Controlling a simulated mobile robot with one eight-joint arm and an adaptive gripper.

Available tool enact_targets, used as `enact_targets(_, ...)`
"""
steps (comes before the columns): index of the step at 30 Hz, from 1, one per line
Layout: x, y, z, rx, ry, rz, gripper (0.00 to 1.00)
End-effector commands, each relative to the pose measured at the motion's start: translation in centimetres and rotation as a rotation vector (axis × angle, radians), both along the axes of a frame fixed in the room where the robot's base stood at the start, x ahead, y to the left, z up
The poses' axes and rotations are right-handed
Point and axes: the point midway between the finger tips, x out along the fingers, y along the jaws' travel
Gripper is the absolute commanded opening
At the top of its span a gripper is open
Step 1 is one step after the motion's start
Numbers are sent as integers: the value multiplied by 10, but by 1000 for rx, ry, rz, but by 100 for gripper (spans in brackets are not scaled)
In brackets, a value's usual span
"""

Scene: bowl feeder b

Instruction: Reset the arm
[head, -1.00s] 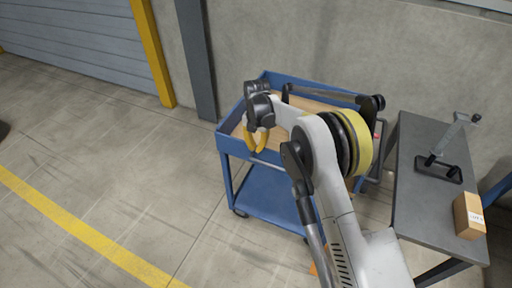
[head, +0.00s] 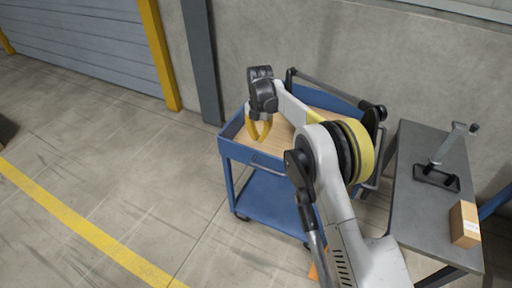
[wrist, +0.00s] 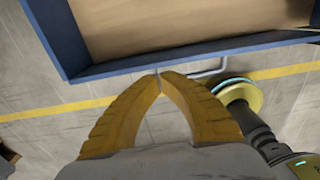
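My gripper (head: 259,138) has yellow fingers and hangs over the left part of the blue cart (head: 229,151), above its tan upper deck. The arm reaches out from the lower right, bent at the yellow-ringed joint. In the wrist view, the two yellow fingers of my gripper (wrist: 160,76) meet at their tips with nothing visible between them. The blue rim of the cart (wrist: 200,53) runs across the top of that view, beyond the fingertips. Part of the cart's deck is hidden behind my arm in the head view.
A grey table (head: 414,213) stands right of the cart, with a black-based metal stand (head: 437,175) and a cardboard box (head: 464,224) on it. A concrete wall (head: 290,42) is close behind. The floor at left is open, crossed by a yellow line (head: 75,220).

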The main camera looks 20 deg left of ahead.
Motion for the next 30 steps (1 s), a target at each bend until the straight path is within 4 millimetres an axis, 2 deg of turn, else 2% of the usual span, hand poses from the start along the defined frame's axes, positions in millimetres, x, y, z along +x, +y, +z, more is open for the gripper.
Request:
enact_targets(3,8,-1,9,0,0,0,0)
enact_targets(10,11,-5,16,1,-3,-18,0)
enact_targets(14,18,-26,48,16,-24,-148,0)
enact_targets(18,23,-75,111,54,-68,-439,0)
enact_targets(22,14,-131,168,105,-108,-750,0)
enact_targets(26,-9,-188,216,168,-141,-1058,0)
enact_targets(30,-46,-247,254,247,-164,-1387,0)
